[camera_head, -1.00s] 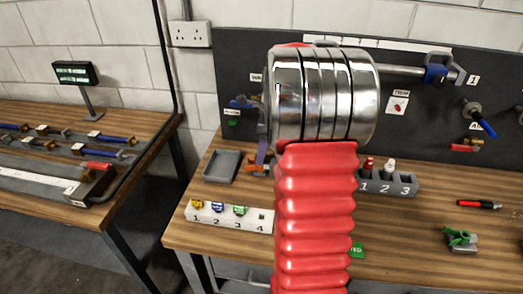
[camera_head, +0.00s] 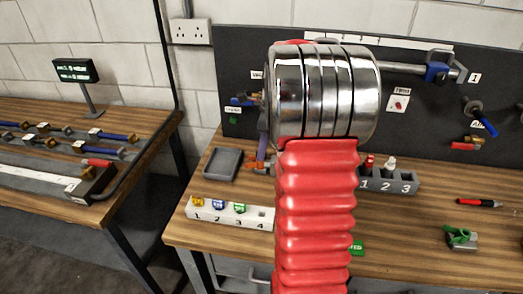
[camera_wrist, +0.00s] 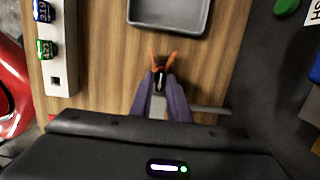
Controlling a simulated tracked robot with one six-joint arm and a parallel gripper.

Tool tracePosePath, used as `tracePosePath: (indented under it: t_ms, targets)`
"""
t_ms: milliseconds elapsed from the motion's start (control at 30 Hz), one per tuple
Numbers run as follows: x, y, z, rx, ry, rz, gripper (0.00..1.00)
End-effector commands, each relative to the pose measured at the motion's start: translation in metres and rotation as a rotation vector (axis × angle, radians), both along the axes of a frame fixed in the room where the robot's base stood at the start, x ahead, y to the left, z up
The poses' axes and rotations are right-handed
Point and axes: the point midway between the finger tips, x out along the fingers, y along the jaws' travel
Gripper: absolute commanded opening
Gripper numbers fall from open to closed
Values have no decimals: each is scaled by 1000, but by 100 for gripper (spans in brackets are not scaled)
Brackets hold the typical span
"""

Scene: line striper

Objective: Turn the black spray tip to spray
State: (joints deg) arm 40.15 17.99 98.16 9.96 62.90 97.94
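I cannot make out for sure the black spray tip. The white tip rack (camera_head: 231,222) on the bench holds a yellow, a blue and a green tip in slots 1 to 3. Slot 4 shows only a small dark square hole. The rack also shows in the wrist view (camera_wrist: 60,75). My gripper (camera_wrist: 162,56) has purple fingers and orange tips, and points down the bench towards a grey tray (camera_wrist: 168,25). Wood shows between the splayed orange tips. A small dark piece sits further back between the fingers; I cannot tell what it is. My red arm hides much of the bench in the head view.
The grey tray lies left of my arm (camera_head: 223,164). A grey holder (camera_head: 390,183) numbered 1 to 3 bears small bottles. A red-and-black pen (camera_head: 478,203) and a green-and-grey part (camera_head: 460,237) lie at right. A dark board (camera_head: 420,120) with mounted fittings stands behind.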

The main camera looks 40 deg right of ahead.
Motion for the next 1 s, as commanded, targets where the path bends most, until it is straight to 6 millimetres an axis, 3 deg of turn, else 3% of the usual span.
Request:
tracePosePath:
  t_ms: [200,467,1000]
  targets:
    - [0,0,0,0,0,0,0]
    - [0,0,0,0,0,-18,0]
    - [1,0,0,-3,-3,-408,0]
